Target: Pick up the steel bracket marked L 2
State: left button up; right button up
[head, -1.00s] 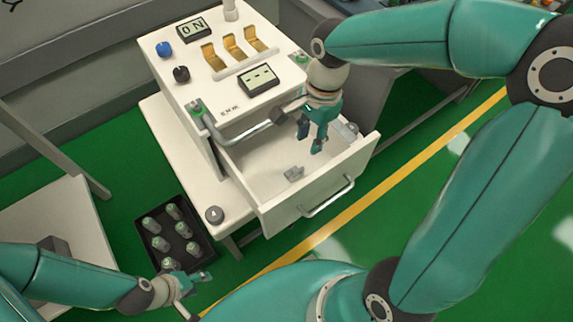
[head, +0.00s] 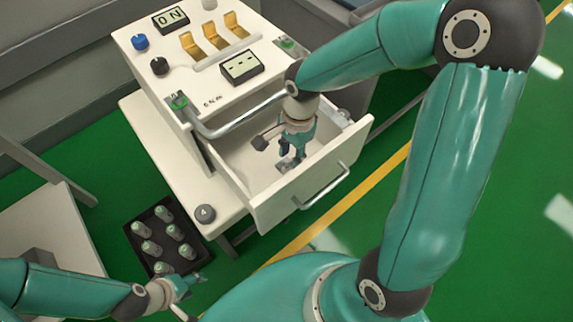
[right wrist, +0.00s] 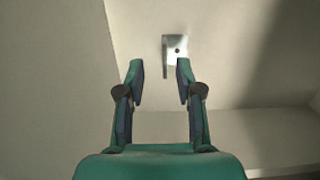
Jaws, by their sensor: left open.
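A small steel bracket (right wrist: 172,46) lies on the drawer floor, just beyond the fingertips of my right gripper (right wrist: 160,68) in the right wrist view. The gripper is open, its fingers apart, with nothing between them. No marking on the bracket can be read. In the head view my right gripper (head: 289,155) points down inside the open white drawer (head: 322,187), low over the bracket and largely hiding it.
The black tray (head: 188,228) holds several grey cylinders. The white cabinet (head: 190,85) has knobs, displays and a bar handle (head: 240,122) close to my right wrist. Drawer walls surround my right gripper.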

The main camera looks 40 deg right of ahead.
aim_at(289, 163)
jog(key=f, duration=0.3)
jog(key=f+b, duration=0.1)
jog(key=shift+w+a+f, duration=0.15)
jog(key=shift+w+f, duration=0.15)
grip_shut()
